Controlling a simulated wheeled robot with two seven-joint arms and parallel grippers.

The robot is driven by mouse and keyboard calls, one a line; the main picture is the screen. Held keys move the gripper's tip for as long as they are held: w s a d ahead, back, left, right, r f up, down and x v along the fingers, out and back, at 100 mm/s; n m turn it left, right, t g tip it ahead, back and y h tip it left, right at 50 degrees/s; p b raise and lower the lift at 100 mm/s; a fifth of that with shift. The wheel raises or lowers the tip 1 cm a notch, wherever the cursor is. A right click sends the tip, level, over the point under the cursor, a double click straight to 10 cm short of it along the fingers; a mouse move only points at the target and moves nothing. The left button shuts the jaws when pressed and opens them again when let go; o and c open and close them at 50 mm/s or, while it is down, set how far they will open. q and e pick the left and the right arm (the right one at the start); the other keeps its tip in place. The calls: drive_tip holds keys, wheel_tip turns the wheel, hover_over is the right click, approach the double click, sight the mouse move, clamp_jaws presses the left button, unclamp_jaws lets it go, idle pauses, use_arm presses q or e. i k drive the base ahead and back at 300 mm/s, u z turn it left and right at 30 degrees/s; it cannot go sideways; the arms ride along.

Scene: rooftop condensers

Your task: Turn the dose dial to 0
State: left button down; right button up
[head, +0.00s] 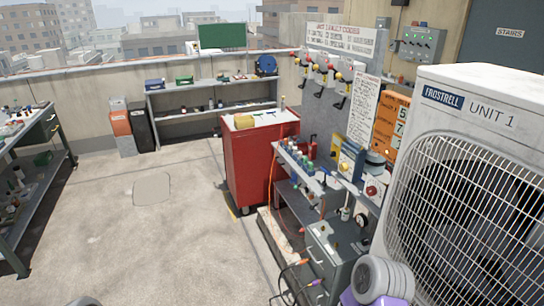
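I cannot make out a dose dial for certain, and no 0 mark is readable. A small white unit with a round red-centred face (373,189) stands at the right end of the bench, beside the condenser; it is too small to tell whether it is a dial. A round dark gauge-like thing (361,219) sits lower at the bench's front. Neither gripper's fingers show. A grey and purple rounded part at the bottom right edge seems to be my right arm, and a grey sliver shows at the bottom left.
The condenser marked UNIT 1 (465,110) fills the right side. A red tool cabinet (255,165) stands beside the cluttered bench (292,160). Orange hoses (272,200) hang at the bench's front. Shelves stand at left and back. The floor (130,240) at centre left is clear.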

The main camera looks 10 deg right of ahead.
sight(343, 168)
drive_tip(key=u, duration=0.45)
drive_tip(key=i, duration=1.55)
drive_tip(key=z, duration=0.3)
